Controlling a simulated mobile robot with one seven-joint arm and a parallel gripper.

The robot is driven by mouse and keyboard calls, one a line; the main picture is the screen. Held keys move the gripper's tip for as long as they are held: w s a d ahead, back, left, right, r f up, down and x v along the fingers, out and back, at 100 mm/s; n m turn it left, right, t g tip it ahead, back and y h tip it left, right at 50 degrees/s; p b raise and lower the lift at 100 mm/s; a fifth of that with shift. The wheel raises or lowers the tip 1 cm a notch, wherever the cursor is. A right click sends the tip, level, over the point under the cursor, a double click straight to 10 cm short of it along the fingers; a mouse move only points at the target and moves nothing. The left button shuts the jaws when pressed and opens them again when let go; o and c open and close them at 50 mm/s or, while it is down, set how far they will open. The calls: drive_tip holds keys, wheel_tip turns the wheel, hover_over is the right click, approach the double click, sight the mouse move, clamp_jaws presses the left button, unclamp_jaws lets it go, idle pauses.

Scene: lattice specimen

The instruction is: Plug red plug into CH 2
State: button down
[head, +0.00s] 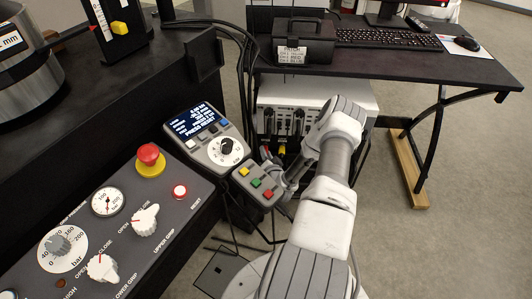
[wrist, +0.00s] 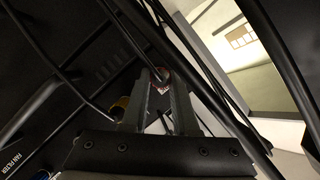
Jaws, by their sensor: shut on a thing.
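My gripper (wrist: 160,90) is shut on the red plug (wrist: 162,74), a small dark red end showing at the fingertips in the wrist view. In the head view my gripper (head: 274,166) is low, in front of the light grey socket box (head: 350,94) under the desk, with my arm covering part of that box. A yellow plug (head: 282,150) sits low on the box front; a yellow part also shows left of the fingers in the wrist view (wrist: 122,103). I cannot make out the CH 2 socket or its label, nor whether the red plug touches the box.
Black cables (head: 245,70) hang left of the box and cross the wrist view close to the fingers. A control panel (head: 120,215) with knobs and a red emergency button (head: 149,155) stands at left. A black labelled case (head: 304,42) and keyboard (head: 385,39) are on the desk above.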

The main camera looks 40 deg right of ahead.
drive_tip(key=shift+s+a, duration=0.15)
drive_tip(key=shift+a, duration=0.05)
drive_tip(key=shift+s+a+p, duration=0.6)
drive_tip(key=shift+s+a, duration=0.8)
drive_tip(key=shift+s, duration=0.15)
